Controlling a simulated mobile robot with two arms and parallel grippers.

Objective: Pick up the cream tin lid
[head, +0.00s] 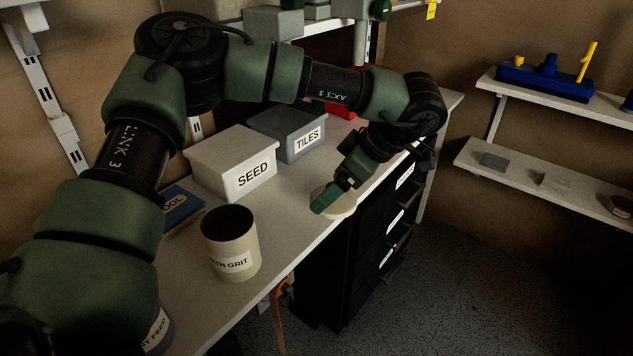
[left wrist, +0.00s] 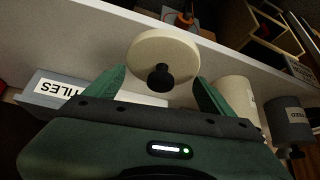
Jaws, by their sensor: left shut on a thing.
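The cream tin lid (head: 341,207) is a round pale disc at the front edge of the bench in the head view. In the left wrist view the lid (left wrist: 165,48) shows its black knob facing the camera. My left gripper (head: 325,202) is shut on the lid, with a green finger on either side of it in the left wrist view (left wrist: 160,82). I cannot tell whether the lid touches the bench. The cream tin (head: 231,255), its label ending in "GRIT", stands open and upright nearer the front left. My right gripper is not in view.
A white SEED box (head: 232,165) and a grey TILES box (head: 288,135) stand behind on the bench (head: 300,215). A blue item (head: 180,208) lies left of the cream tin. Black drawers (head: 375,240) sit below the bench. Wall shelves (head: 540,180) hold items at right.

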